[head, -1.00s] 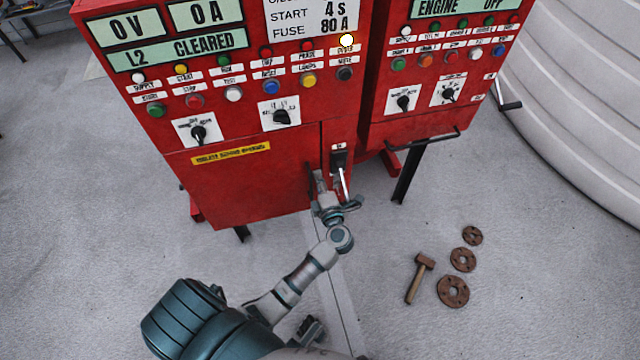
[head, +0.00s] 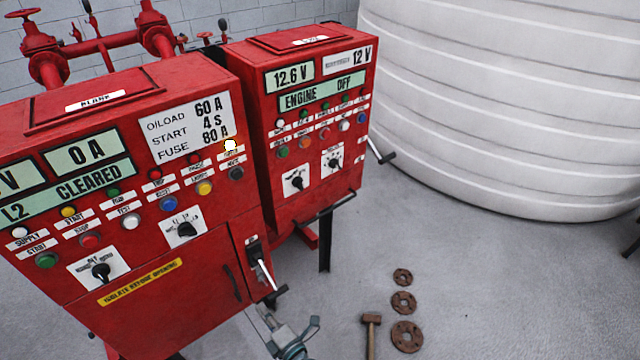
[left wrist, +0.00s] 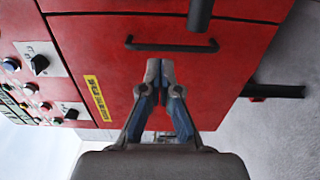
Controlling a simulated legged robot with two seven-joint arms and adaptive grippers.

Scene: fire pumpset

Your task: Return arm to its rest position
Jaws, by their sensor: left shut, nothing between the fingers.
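My left gripper (head: 264,314) is at the bottom edge of the head view, below the lever switch (head: 262,272) on the left red cabinet (head: 215,250). Most of my left arm is out of the picture. In the left wrist view the gripper (left wrist: 160,72) has its fingertips close together, with nothing between them. They point at the red door (left wrist: 100,50), just short of its black handle (left wrist: 170,46) in that picture. How far they are from the door is hard to tell. My right gripper is not in view.
A second red cabinet (head: 340,190) stands on black legs to the right. A hammer (head: 371,335) and several rusty flanges (head: 403,302) lie on the grey floor. A large white tank (head: 500,100) fills the right back. Red valve piping (head: 90,50) stands behind the cabinets.

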